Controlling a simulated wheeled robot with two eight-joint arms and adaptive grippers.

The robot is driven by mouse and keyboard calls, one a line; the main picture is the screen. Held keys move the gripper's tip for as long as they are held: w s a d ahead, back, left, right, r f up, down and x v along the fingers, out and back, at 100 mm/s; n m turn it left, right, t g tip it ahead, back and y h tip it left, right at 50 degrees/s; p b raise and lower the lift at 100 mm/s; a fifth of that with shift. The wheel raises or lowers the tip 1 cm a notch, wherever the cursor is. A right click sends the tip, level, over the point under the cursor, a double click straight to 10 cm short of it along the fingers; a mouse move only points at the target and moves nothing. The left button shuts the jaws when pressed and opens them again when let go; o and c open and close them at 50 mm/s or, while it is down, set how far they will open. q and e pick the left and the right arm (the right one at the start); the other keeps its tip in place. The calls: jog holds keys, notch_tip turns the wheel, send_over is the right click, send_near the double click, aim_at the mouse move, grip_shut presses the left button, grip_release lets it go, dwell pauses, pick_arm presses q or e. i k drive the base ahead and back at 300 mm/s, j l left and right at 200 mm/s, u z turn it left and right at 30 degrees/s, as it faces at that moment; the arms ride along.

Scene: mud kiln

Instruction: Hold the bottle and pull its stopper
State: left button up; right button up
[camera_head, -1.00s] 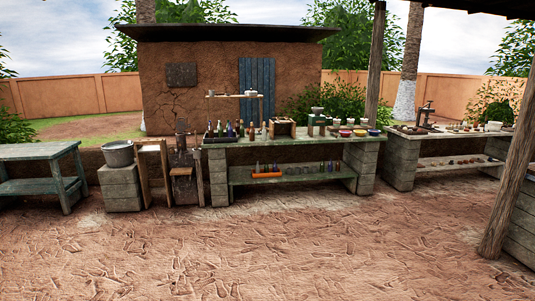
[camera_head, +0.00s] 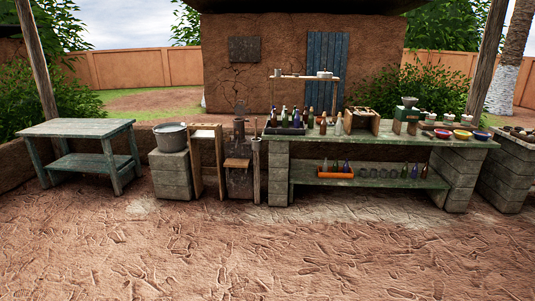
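Several small bottles stand upright on the left part of the long workbench top; a brown bottle (camera_head: 323,126) and a pale bottle (camera_head: 338,127) are in front. More bottles stand in a dark crate (camera_head: 285,131) at the bench's left end. Stoppers are too small to make out, and I cannot tell which bottle the task names. Neither of my grippers is in view.
A green-grey table (camera_head: 75,130) stands at left. A metal pot (camera_head: 170,136) sits on a block pillar, beside a wooden frame (camera_head: 207,160). Coloured bowls (camera_head: 461,135) and a wooden box (camera_head: 361,121) are on the workbench (camera_head: 400,150). The dirt ground in front is clear.

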aim_at(323, 130)
jog(key=i, duration=2.45)
jog(key=i+j+z, duration=0.1)
jog(key=i+z, duration=0.15)
jog(key=i, duration=0.3)
jog(key=i+j+z, duration=0.25)
jog(key=i, duration=0.3)
jog(key=i+j+z, duration=0.2)
jog(key=i, duration=0.3)
jog(key=u, duration=0.25)
jog(key=i+l+u, duration=0.15)
jog(key=l+u, duration=0.2)
jog(key=i+l+u, duration=0.1)
jog(key=l+u, duration=0.25)
jog(key=i+l+u, duration=0.1)
jog(key=l+u, duration=0.25)
